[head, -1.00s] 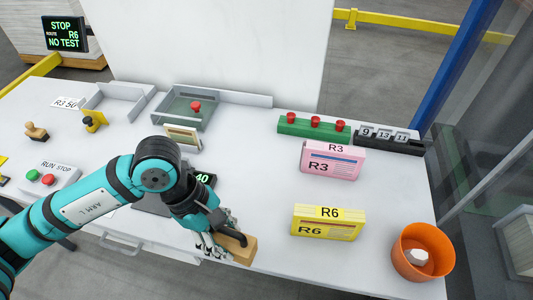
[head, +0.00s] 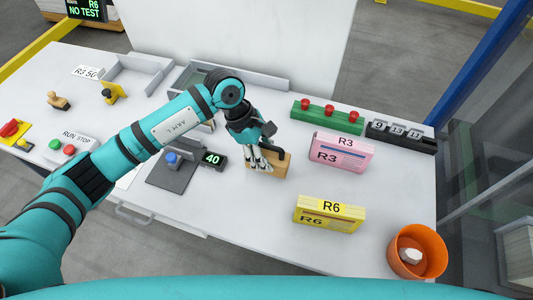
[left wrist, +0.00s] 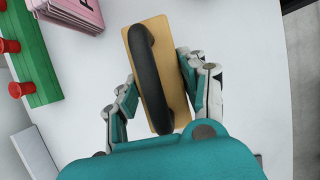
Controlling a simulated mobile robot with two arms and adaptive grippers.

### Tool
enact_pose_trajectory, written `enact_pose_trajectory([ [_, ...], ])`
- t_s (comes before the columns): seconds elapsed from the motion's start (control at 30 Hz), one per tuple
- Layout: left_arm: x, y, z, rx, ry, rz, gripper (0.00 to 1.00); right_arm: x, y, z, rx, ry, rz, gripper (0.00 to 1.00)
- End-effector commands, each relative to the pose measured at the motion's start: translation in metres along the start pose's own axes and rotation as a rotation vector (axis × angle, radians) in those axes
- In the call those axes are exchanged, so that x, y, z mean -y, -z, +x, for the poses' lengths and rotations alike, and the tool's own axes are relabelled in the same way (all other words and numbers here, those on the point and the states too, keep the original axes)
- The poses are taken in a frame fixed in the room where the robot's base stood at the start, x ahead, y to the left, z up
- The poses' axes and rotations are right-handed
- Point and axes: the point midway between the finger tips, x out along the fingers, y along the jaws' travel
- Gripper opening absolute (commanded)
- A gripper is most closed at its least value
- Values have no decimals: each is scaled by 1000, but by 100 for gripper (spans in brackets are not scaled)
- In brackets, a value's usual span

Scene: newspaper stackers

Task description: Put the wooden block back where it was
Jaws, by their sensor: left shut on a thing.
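The wooden block (head: 283,169) is a light tan rectangular piece with a black arched handle (left wrist: 152,75) on top. My left gripper (head: 262,160) is shut on it, with fingers on both sides of the block in the left wrist view (left wrist: 160,90). The block is over the middle of the white table, just right of the small display reading 40 (head: 213,159) and left of the pink R3 stack (head: 341,152). I cannot tell whether its underside touches the table. My right gripper is not in view.
The yellow R6 stack (head: 328,214) is to the front right, with an orange bin (head: 417,251) beyond it. A green rack with red knobs (head: 327,114) is behind. A dark plate with a blue-topped item (head: 171,160) lies left. The table's front middle is clear.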

Motion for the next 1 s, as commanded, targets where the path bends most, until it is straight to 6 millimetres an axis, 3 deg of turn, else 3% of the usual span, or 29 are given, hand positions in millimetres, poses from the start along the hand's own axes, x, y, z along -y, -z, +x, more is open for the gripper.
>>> enact_pose_trajectory([
  [0.17, -13, -1, -1, 1, 0, -1, 0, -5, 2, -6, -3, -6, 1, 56],
  [0.37, -10, 11, 27, 2, 3, -3, 0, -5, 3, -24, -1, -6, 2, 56],
  [0.8, -11, 16, 37, 0, 0, 1, 0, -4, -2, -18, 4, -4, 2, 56],
  [0.83, -10, 16, 37, -1, 1, 0, 44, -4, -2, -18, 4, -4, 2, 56],
  [1.0, -10, 16, 36, -1, 1, 0, 66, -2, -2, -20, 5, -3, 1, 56],
])
